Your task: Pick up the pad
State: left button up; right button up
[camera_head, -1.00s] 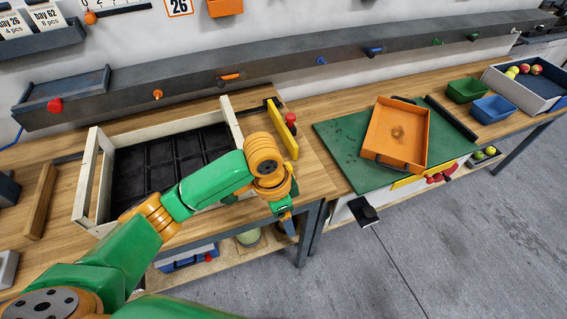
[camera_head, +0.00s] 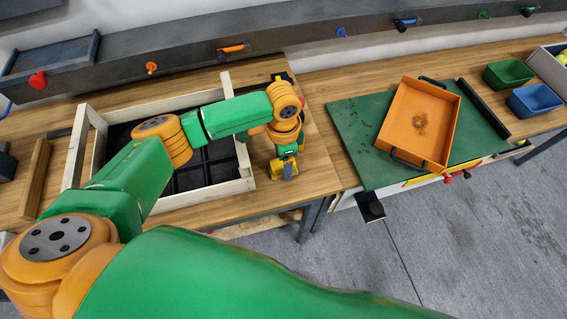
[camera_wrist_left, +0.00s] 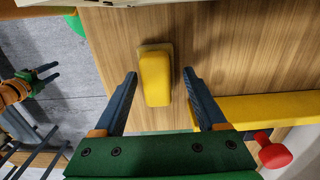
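The pad, a rounded yellow block (camera_wrist_left: 154,77), lies on the wooden table top in the left wrist view. My left gripper (camera_wrist_left: 157,75) is open, its two dark fingers apart on either side of the pad, with bare wood showing between them and it. I cannot tell how far above the table the fingertips are. In the head view my left gripper (camera_head: 287,172) is over the bench's front part, right of the wooden crate, and mostly covers the pad. My right gripper (camera_wrist_left: 37,82) shows small at the left wrist view's left edge, empty, its fingers apart.
A wooden crate with a dark lining (camera_head: 240,184) stands left of my gripper. A yellow bar (camera_wrist_left: 260,107) with a red knob (camera_wrist_left: 275,153) lies close by. An orange tray (camera_head: 440,108) rests on a green mat (camera_head: 362,160). Green (camera_head: 508,73) and blue (camera_head: 535,98) bins stand further right.

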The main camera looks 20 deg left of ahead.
pick_arm(q)
jog(key=shift+s+r, duration=0.2)
jog(key=shift+s, duration=0.1)
grip_shut()
jog(key=shift+w, duration=0.15)
jog(key=shift+r, duration=0.35)
jog(key=d+r+b, duration=0.3)
jog(key=d+r, duration=0.9)
jog(key=d, duration=0.2)
jog(key=shift+r, duration=0.15)
